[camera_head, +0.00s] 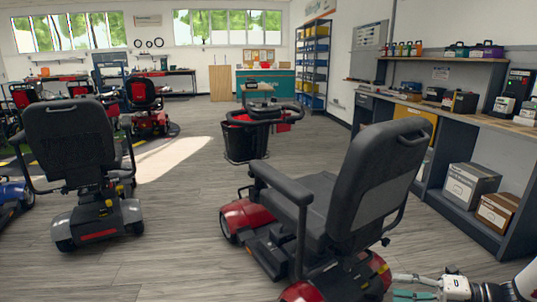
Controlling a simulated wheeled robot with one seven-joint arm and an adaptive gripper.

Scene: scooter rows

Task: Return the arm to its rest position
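My gripper (398,285) shows at the bottom right corner, low in the picture. It points left, and its two fingers look apart with nothing between them. My white arm link enters from the right edge behind it. The gripper appears just right of the rear of the nearest red scooter (330,230); I cannot tell the gap between them. The rest of my arm is out of view.
A workbench (450,108) with chargers and shelved boxes (470,184) runs along the right wall. A dark scooter (85,160) stands at left, and more scooters stand behind it. Open wooden floor (165,225) lies between the scooters.

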